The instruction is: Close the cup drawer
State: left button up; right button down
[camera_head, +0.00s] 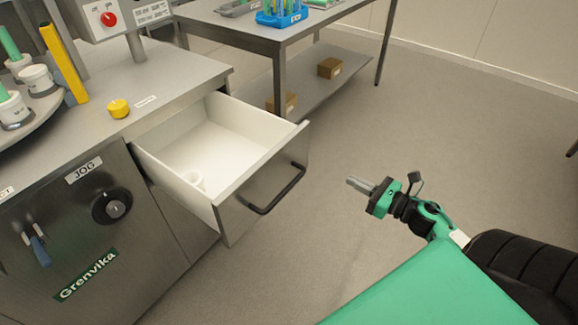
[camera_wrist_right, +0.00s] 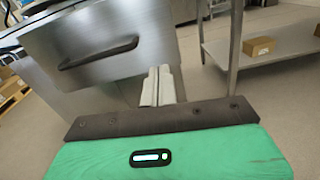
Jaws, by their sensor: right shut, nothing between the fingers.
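The cup drawer (camera_head: 235,165) is pulled out of the steel cabinet in the head view. My right gripper (camera_head: 352,182) is shut and empty, in the air to the right of the drawer front, apart from the handle. Its closed fingers (camera_wrist_right: 158,86) point toward the drawer side in the wrist view. My left gripper is not in view.
The cabinet top holds a yellow knob (camera_head: 118,108) and a round carrier with white cups (camera_head: 38,80). A steel table (camera_head: 235,28) with a blue rack (camera_head: 281,14) stands behind, with cardboard boxes (camera_head: 330,68) on its lower shelf. The floor right of the drawer is clear.

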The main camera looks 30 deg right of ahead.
jog(key=a+n, duration=0.1)
send_near(300, 155)
jog(key=shift+y, duration=0.3)
jog(key=x, duration=0.4)
jog(key=shift+w, duration=0.4)
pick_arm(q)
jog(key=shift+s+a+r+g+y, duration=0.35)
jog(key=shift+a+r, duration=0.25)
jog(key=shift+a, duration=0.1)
pick_arm(e)
jog(key=shift+x, duration=1.05)
jog(key=shift+a, duration=0.1)
